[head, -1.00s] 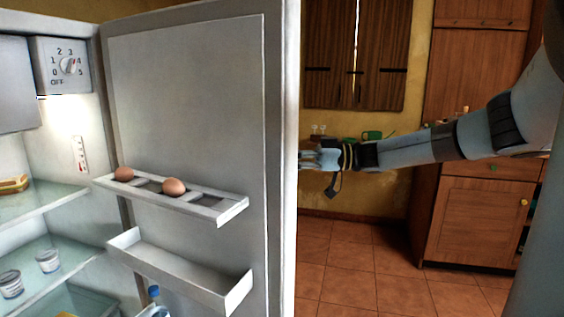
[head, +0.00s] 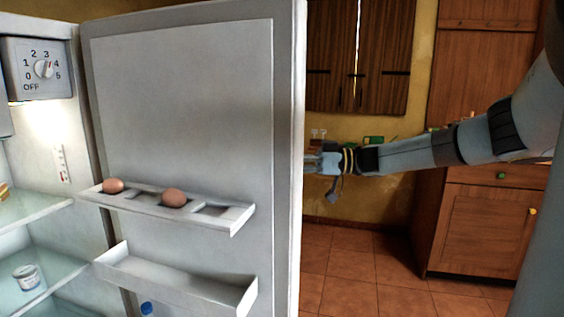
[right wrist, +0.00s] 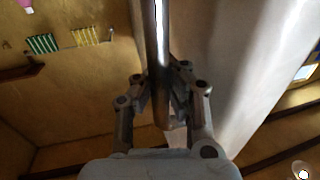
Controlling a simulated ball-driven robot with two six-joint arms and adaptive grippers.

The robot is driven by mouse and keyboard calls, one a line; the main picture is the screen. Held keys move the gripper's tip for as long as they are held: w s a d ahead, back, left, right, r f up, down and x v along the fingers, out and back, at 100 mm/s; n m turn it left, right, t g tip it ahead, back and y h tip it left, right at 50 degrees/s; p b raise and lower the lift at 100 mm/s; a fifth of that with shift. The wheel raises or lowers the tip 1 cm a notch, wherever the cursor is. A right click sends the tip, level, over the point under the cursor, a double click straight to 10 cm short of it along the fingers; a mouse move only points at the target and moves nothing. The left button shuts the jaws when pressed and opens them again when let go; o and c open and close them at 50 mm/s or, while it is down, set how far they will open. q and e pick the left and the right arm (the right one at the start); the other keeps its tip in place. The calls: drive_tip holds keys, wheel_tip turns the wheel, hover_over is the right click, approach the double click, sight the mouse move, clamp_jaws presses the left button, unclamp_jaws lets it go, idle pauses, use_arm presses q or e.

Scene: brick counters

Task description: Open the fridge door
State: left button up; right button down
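The fridge door (head: 185,95) stands open, its inner face toward me in the head view. Its free edge is at the right, and its shelves hold brown eggs (head: 173,197). The fridge interior (head: 45,130) shows at the left, with a dial and glass shelves. My right gripper (head: 312,164) is at the outer side of the door, its fingertips hidden behind the free edge. In the right wrist view, the fingers of my right gripper (right wrist: 162,95) close around the metal door handle (right wrist: 158,40), near its end. My left gripper is not in view.
A wooden cabinet (head: 480,225) stands at the right behind my right arm. Tiled floor (head: 350,275) is clear between it and the door. A shuttered window (head: 358,55) is on the back wall. A small tub (head: 28,278) sits on a fridge shelf.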

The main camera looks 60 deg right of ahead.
drive_tip(key=c, duration=1.5)
unclamp_jaws()
drive_tip(key=shift+v, duration=0.85)
drive_tip(key=shift+o, duration=1.2)
drive_tip(key=shift+w+a, duration=0.2)
drive_tip(key=shift+w, duration=0.05)
drive_tip(key=v, duration=1.2)
